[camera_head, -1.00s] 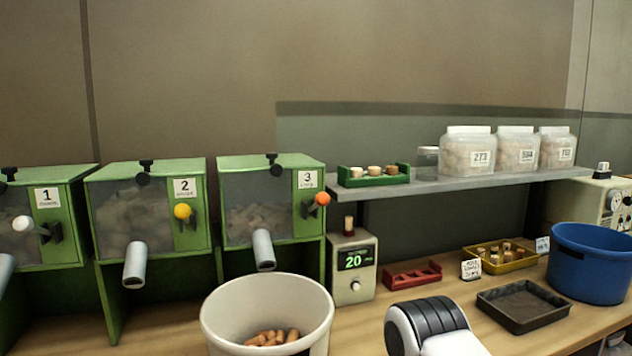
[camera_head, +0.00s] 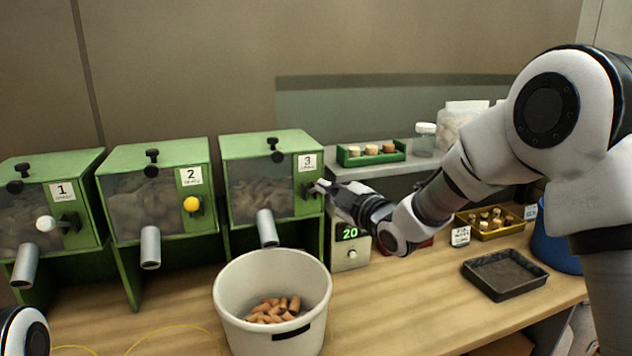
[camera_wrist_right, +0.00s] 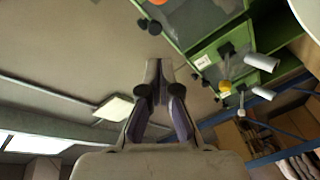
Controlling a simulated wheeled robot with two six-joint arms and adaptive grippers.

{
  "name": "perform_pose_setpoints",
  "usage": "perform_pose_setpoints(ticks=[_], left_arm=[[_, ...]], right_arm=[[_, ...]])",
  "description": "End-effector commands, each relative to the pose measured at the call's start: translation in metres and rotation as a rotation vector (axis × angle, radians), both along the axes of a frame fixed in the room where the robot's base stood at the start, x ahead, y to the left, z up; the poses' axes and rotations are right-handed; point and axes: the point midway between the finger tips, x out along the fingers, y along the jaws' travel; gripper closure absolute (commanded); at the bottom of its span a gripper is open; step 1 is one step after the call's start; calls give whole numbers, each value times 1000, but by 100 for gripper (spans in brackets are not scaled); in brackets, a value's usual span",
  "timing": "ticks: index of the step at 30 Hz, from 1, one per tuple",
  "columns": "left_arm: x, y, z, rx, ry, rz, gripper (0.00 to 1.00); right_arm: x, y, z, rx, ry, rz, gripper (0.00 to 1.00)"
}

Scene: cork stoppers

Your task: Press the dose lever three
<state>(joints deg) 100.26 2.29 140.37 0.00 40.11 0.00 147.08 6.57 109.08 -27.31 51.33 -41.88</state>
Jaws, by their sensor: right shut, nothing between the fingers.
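Dispenser 3 (camera_head: 270,144) is the rightmost of the green boxes with clear fronts, and corks show inside it. Its dose lever mount (camera_head: 306,191) is on the right of its front. My right gripper (camera_head: 319,187) is shut and empty, with its tips at this lever. The lever's orange knob is hidden by the gripper, and I cannot tell whether they touch. In the right wrist view the gripper (camera_wrist_right: 161,64) has its fingers together. A white bucket (camera_head: 228,305) with corks (camera_head: 275,309) stands below spout 3 (camera_head: 267,228). My left gripper is out of view.
Dispenser 2 (camera_head: 150,152) with a yellow knob (camera_head: 191,204) and dispenser 1 (camera_head: 45,168) stand to the left. A display box (camera_head: 351,251) reading 20 is under my right forearm. A shelf with jars, a dark tray (camera_head: 505,276) and a blue bin (camera_head: 552,245) are to the right.

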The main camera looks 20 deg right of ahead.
Motion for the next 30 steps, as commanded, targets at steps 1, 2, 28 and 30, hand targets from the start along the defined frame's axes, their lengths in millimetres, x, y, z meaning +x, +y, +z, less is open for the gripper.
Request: perform_pose_setpoints(ticks=[1, 2, 28, 30], left_arm=[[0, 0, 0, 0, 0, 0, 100], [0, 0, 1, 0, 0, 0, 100], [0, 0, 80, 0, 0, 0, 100], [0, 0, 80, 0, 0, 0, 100]], right_arm=[[0, 0, 0, 1, 0, 0, 100], [1, 0, 0, 1, 2, 0, 100], [91, -1, -24, 4, 5, -1, 100], [91, -3, -27, 4, 4, -2, 100]])
